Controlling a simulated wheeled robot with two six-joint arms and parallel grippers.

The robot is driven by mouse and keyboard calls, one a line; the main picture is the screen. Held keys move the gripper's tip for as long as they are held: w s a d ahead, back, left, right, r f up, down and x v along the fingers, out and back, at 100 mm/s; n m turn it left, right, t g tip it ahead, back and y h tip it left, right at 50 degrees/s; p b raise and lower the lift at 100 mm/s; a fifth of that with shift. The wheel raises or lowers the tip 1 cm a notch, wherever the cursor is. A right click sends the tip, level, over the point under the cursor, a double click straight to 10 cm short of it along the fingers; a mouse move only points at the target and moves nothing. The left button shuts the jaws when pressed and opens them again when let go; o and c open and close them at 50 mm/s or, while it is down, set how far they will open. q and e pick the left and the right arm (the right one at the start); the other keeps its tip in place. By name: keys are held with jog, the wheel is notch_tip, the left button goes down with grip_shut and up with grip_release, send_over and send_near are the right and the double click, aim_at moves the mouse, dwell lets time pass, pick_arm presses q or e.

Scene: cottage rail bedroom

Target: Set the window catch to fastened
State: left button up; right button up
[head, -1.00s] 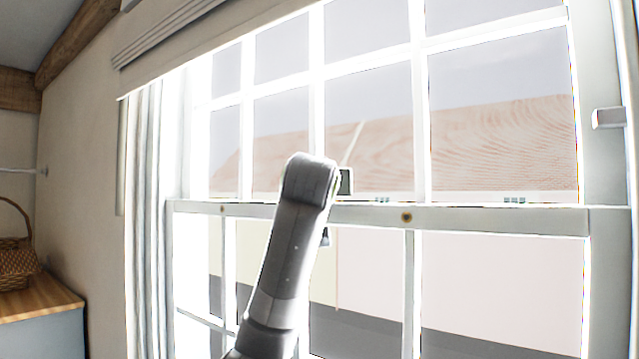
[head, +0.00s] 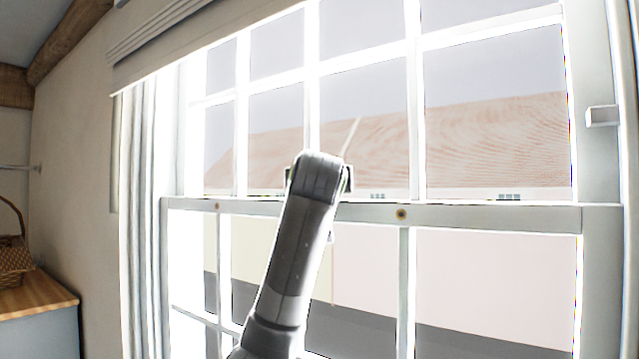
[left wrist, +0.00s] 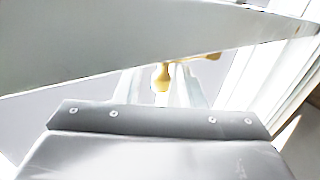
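The brass window catch (left wrist: 164,76) shows in the left wrist view, partly cut off by the pale window rail (left wrist: 110,50) in front of it. Its knob points down in the picture, and a short brass part runs to the right. My left gripper (left wrist: 160,84) has its two pale fingers apart, one on each side of the knob. I cannot tell whether they touch it. In the head view my left arm's wrist stands in front of the window's middle rail (head: 480,215) and hides the catch and the fingertips. My right gripper is not in view.
The sash window's white bars and panes surround the arm. A wicker basket (head: 14,262) stands on a wooden-topped cabinet (head: 40,292) at far left.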

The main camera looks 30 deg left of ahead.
pick_arm(q)
jog(key=b+v, duration=1.1)
jog(key=v, duration=0.6)
jog(key=shift+s+d, duration=0.15)
jog(key=shift+s, duration=0.1)
